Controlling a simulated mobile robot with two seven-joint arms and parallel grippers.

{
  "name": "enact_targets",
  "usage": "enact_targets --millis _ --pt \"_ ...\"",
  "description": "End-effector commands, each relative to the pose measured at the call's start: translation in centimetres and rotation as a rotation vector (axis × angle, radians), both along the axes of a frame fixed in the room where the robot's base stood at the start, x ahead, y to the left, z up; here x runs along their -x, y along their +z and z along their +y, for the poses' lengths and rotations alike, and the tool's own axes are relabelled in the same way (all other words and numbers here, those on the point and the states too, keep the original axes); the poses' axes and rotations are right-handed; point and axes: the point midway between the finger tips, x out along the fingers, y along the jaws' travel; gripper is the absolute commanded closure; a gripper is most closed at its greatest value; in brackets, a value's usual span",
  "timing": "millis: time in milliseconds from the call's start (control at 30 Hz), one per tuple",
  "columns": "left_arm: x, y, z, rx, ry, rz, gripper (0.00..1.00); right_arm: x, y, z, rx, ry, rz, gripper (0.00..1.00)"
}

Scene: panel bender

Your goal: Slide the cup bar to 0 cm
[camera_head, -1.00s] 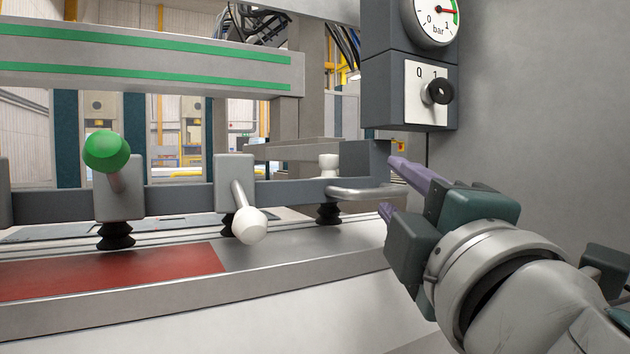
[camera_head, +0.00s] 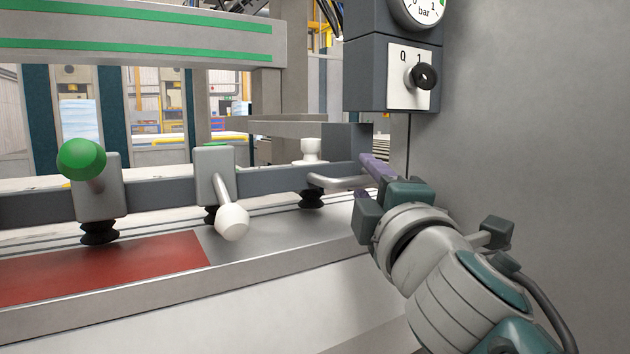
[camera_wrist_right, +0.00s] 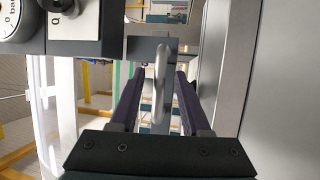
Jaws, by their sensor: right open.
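The cup bar (camera_head: 268,181) is a long dark grey rail in the head view with black suction cups (camera_head: 311,199) under it. A light grey bow handle (camera_head: 338,183) is at its right end; it also shows upright in the right wrist view (camera_wrist_right: 160,78). My right gripper (camera_head: 369,176) is open at this handle. In the right wrist view its purple fingers stand on either side of the handle, with gaps visible. Part of the lower finger is hidden in the head view. My left gripper is out of view.
A green-knobbed lever (camera_head: 82,160) and a white-knobbed lever (camera_head: 232,221) stick out from the bar. A red sheet (camera_head: 110,265) lies on the bed below. A control box with a black knob (camera_head: 424,76) and gauge hangs above. A grey wall (camera_head: 540,110) stands close on the right.

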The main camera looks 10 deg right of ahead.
Motion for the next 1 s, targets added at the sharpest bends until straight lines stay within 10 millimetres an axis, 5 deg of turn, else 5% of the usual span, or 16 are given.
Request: enact_targets --millis 400,800,1000 --pt "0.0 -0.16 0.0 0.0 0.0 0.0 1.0 -0.91 0.19 -0.03 0.0 0.0 0.0 0.53" --pt "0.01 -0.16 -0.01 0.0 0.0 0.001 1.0 -0.89 0.19 -0.03 -0.001 0.0 0.0 0.98" --pt "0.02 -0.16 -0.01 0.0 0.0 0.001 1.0 -0.89 0.19 -0.03 -0.001 0.0 0.0 1.0"
